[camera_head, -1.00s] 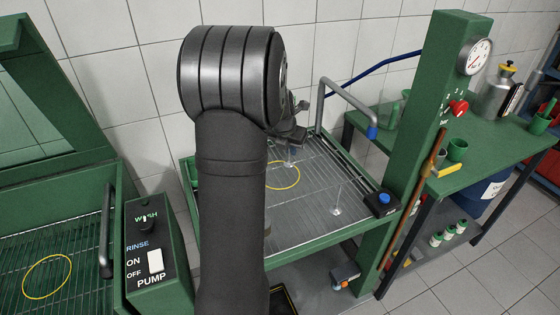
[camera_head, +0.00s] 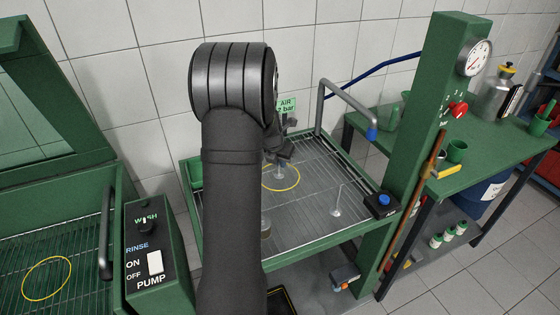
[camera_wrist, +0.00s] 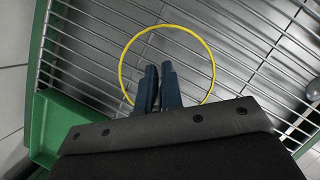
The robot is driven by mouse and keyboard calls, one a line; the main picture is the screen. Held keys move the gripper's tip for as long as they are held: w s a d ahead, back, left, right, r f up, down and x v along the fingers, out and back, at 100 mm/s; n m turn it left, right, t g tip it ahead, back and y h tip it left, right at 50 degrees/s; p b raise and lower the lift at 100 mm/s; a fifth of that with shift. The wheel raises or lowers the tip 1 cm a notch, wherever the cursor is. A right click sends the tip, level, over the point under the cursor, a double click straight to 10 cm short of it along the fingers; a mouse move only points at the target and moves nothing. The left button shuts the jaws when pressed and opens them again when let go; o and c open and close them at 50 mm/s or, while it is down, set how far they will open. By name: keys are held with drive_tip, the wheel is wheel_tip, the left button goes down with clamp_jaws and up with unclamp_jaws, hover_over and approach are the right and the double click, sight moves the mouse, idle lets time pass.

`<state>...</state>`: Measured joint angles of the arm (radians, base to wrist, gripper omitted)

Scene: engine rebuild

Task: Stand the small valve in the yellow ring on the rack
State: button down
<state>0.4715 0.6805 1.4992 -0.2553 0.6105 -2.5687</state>
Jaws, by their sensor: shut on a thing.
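The yellow ring (camera_head: 298,181) lies flat on the wire rack (camera_head: 310,226). My gripper (camera_head: 281,158) points down over the ring, its jaws shut on the small valve (camera_head: 280,174). The valve is pale and upright, its round head down, and shows inside the ring's outline in the head view. I cannot tell whether its head touches the rack. In the wrist view the dark fingers (camera_wrist: 157,86) lie close together over the ring (camera_wrist: 213,72), and the valve is hidden. Another pale valve (camera_head: 337,207) stands on the rack outside the ring, to the right.
A brownish round part (camera_head: 265,228) is half hidden behind my arm on the rack. A bent grey pipe (camera_head: 345,101) rises at the back right. A box with a blue button (camera_head: 383,201) sits at the right edge. A second yellow ring (camera_head: 68,268) lies in the left basin.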

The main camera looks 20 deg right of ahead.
drive_tip(key=c, duration=1.6)
unclamp_jaws()
drive_tip(key=shift+s+a+r, duration=0.1)
drive_tip(key=shift+r, duration=0.45)
drive_tip(key=v, duration=1.1)
